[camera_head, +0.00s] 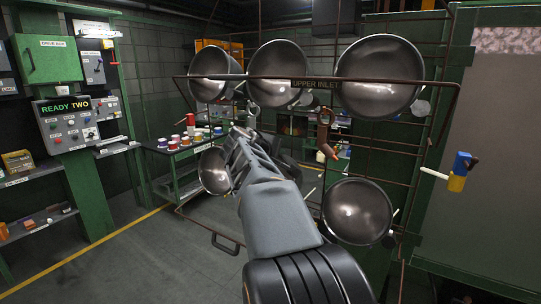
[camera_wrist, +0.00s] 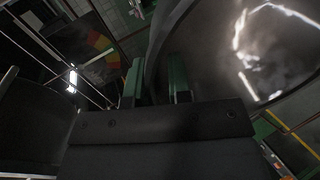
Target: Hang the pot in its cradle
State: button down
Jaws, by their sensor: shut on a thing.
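My gripper (camera_head: 238,152) is at the lower left of the rack and partly hides a dark metal pot (camera_head: 211,172) there. In the wrist view its two green fingers (camera_wrist: 155,80) close on the rim of a shiny pot (camera_wrist: 255,60), whose bowl fills the right side. This seems to be the lower left pot. The hanging rack (camera_head: 425,82) is made of thin dark rods and carries a label reading UPPER INLET. The parts of it behind my gripper are hidden, and I cannot tell whether the held pot touches it.
Three pots, left (camera_head: 210,75), middle (camera_head: 280,75) and right (camera_head: 380,77), sit along the top of the rack. Another pot (camera_head: 357,212) is at lower right. A green cart (camera_head: 190,165) with small coloured items stands behind. Floor at left is clear.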

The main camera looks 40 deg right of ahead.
aim_at(286, 164)
jog(key=shift+w+d, duration=0.1)
jog(key=shift+d, duration=0.4)
jog(key=shift+w+d+f, duration=0.15)
jog(key=shift+d+f, duration=0.45)
jog(key=shift+f, duration=0.05)
jog(key=shift+w+d+f, duration=0.15)
jog(key=shift+d+f, duration=0.45)
jog(key=shift+f, duration=0.05)
jog(key=shift+f+b, duration=0.45)
jog(key=shift+b, duration=0.3)
jog(key=shift+f, duration=0.15)
jog(key=c, duration=1.2)
grip_release()
jog(key=shift+o, duration=1.2)
jog(key=shift+f, duration=0.15)
jog(key=a+f+b+v, duration=0.1)
jog(key=f+b+v, duration=0.1)
jog(key=v, duration=0.9)
jog(key=f+b+v, duration=0.2)
jog(key=b+v, duration=0.1)
jog(key=v, duration=0.9)
jog(key=shift+s+a+r, duration=0.15)
jog(key=shift+s+a, duration=0.05)
jog(key=shift+a, duration=0.45)
